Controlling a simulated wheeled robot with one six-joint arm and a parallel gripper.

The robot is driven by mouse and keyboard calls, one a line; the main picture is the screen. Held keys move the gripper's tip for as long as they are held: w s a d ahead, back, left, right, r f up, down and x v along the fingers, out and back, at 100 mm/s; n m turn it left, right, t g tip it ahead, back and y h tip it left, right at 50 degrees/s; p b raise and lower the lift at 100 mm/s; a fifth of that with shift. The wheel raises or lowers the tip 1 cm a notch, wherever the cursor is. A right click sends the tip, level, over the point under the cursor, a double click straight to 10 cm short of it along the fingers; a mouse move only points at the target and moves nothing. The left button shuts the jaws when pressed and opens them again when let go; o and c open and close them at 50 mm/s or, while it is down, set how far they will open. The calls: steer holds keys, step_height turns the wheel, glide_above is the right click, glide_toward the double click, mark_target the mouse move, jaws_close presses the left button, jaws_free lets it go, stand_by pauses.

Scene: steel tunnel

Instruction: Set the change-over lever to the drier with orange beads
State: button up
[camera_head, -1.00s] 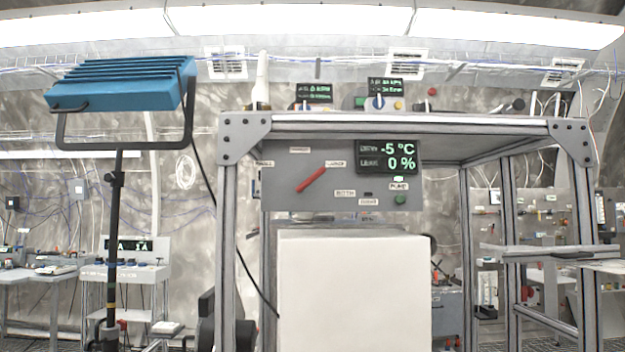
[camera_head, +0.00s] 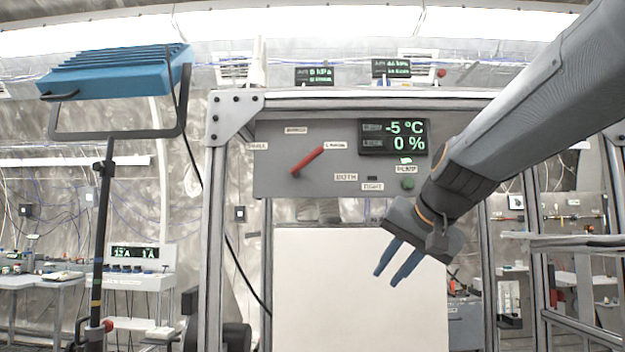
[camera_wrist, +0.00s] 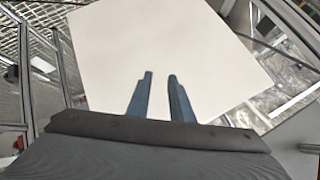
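A red lever (camera_head: 307,160) sits on a grey panel (camera_head: 270,178) under the frame's top beam. It points up and to the right, towards a small label. Other labels on the panel include one reading BOTH. No drier and no orange beads can be made out. My gripper (camera_head: 388,277) hangs in front of the white block, below and right of the lever, touching nothing. Its two blue fingers are apart with a gap between them, and it is empty. The fingers also show in the wrist view (camera_wrist: 160,78) over the white block, with a clear gap.
A display (camera_head: 393,137) reads -5 °C and 0 %, above a green button (camera_head: 408,184). A white block (camera_head: 345,290) stands below the panel. A blue lamp (camera_head: 115,72) on a black stand is at left. Metal posts (camera_head: 212,220) flank the block.

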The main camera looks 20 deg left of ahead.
steer(key=s+a+r+t+y+b, duration=0.15)
steer(key=a+r, duration=0.25)
steer(key=r, duration=0.4)
steer(key=a+r+y, duration=0.2)
steer(key=a+r, duration=0.1)
steer(key=r, duration=0.4)
steer(key=n+y+b, duration=0.1)
steer(key=y, duration=0.1)
glide_toward(315, 154)
steer(key=x, duration=0.4)
steer(key=shift+t, duration=0.35)
steer(key=p+x, duration=0.1)
steer(key=x, duration=0.6)
steer(key=shift+s+a+f, duration=0.1)
steer(key=shift+s+f, duration=0.05)
jaws_close()
